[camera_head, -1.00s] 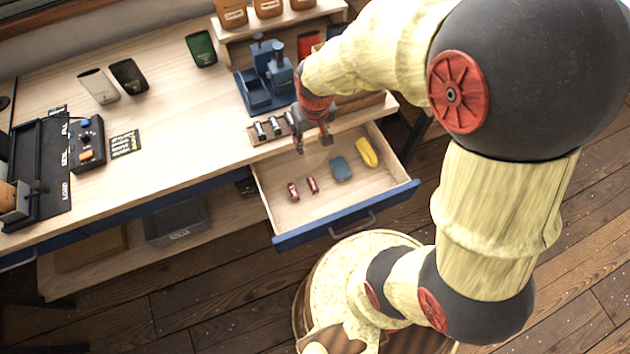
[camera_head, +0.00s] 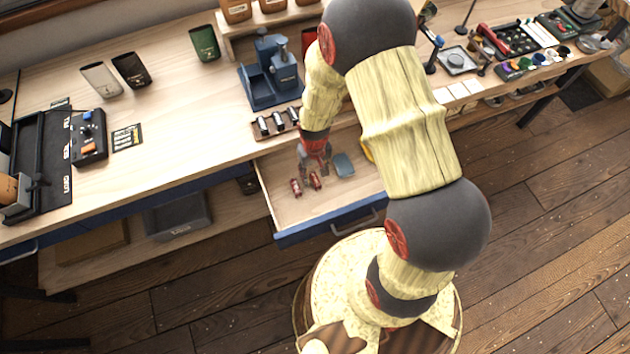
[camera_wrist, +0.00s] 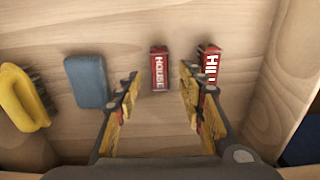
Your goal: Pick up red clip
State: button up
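Two red clips lie on the floor of the open drawer. In the wrist view, one red clip (camera_wrist: 159,69) marked "HOUSE" lies ahead of the gap between my fingers. The other red clip (camera_wrist: 209,64) lies to its right, beyond the right fingertip, which overlaps it in part. In the head view, they show as the left clip (camera_head: 296,187) and the right clip (camera_head: 315,180). My gripper (camera_wrist: 160,84) is open and empty, with its yellow-padded fingers pointing down into the drawer. It also shows in the head view (camera_head: 311,180), above and close to the clips.
The drawer (camera_head: 285,208) also holds a blue block (camera_wrist: 87,81) and a yellow-handled brush (camera_wrist: 24,97), left of the clips in the wrist view. The drawer wall (camera_wrist: 284,90) stands close on the right there. A blue device (camera_head: 268,75) stands on the bench above.

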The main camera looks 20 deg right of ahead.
aim_at(315, 181)
notch_tip(315, 181, down, 3)
jog(key=shift+r, duration=0.15)
jog(key=c, duration=0.8)
jog(key=shift+r, duration=0.1)
jog(key=shift+c, duration=0.3)
